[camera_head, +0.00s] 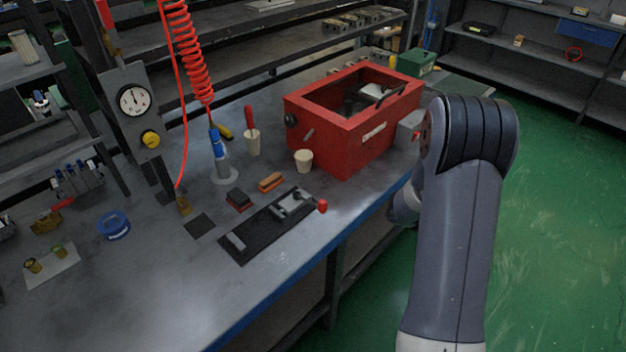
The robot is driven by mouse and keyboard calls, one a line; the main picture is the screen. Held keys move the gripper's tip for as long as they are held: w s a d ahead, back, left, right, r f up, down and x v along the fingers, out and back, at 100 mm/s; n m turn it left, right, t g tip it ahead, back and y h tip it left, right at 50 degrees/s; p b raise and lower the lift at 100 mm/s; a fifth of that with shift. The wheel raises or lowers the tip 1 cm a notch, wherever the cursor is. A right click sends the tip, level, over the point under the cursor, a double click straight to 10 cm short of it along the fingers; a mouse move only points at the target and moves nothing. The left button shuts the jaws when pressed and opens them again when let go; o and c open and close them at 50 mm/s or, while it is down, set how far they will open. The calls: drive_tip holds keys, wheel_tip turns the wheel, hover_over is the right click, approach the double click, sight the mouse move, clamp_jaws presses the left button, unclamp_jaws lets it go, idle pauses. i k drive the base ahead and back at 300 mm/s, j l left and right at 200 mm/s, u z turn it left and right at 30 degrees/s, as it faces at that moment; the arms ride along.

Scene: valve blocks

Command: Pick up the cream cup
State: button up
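A small cream cup (304,161) stands upright on the grey workbench (180,280), just in front of the left corner of the red box. A second, taller cream-coloured cup (253,146) stands behind it to the left, with red-handled and yellow-handled tools at it. The small cup looks free of tools; its inside is hard to see. My arm rises at the right, beyond the bench's front edge, apart from both cups. My gripper is not visible; the arm's far end is partly hidden behind the upper link.
The open red box (340,142) stands close behind the small cup. A black plate with a clamp (265,232), an orange-brown block (270,181) and a blue tool in a stand (220,160) are nearby. A red coiled hose (190,60) hangs above. The front left bench has free room.

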sight(304, 158)
drive_tip(key=k+u, duration=0.15)
drive_tip(key=u, duration=1.1)
drive_tip(key=i+l+u, duration=0.1)
drive_tip(key=l+u, duration=0.3)
drive_tip(key=i+l+u, duration=0.1)
drive_tip(key=l+u, duration=0.65)
drive_tip(key=l, duration=0.7)
